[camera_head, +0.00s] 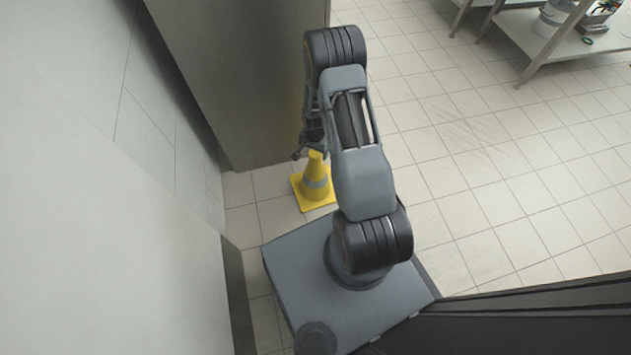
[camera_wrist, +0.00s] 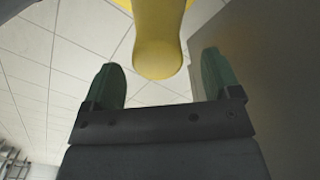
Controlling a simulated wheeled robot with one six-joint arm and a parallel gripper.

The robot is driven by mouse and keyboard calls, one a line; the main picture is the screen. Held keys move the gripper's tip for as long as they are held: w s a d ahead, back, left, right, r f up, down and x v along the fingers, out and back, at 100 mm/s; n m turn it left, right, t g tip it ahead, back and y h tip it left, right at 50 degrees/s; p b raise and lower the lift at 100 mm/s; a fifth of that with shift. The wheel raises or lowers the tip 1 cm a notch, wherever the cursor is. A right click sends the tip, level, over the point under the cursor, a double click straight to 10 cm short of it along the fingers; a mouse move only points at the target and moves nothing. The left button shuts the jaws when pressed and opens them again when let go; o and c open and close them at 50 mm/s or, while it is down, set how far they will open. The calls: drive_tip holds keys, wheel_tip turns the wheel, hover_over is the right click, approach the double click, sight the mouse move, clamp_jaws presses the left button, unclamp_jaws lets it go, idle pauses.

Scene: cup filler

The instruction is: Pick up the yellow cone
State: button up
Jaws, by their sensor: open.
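In the wrist view the cone's top (camera_wrist: 158,45) lies between and just beyond my two green fingertips. My gripper (camera_wrist: 160,80) is open, with a gap on each side of the cone and nothing held. In the head view my gripper (camera_head: 308,152) is near the cone's tip, mostly hidden behind my arm.
A tall grey cabinet (camera_head: 240,80) stands right behind the cone, and a pale wall (camera_head: 100,180) runs along the left. A metal shelf table (camera_head: 560,45) with items stands at the upper right. The tiled floor (camera_head: 480,150) on the right is clear.

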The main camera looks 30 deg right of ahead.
sight(315, 153)
wheel_tip(315, 153, down, 4)
drive_tip(key=shift+s+b, duration=0.1)
drive_tip(key=shift+b, duration=0.7)
drive_tip(key=shift+r, duration=0.1)
clamp_jaws()
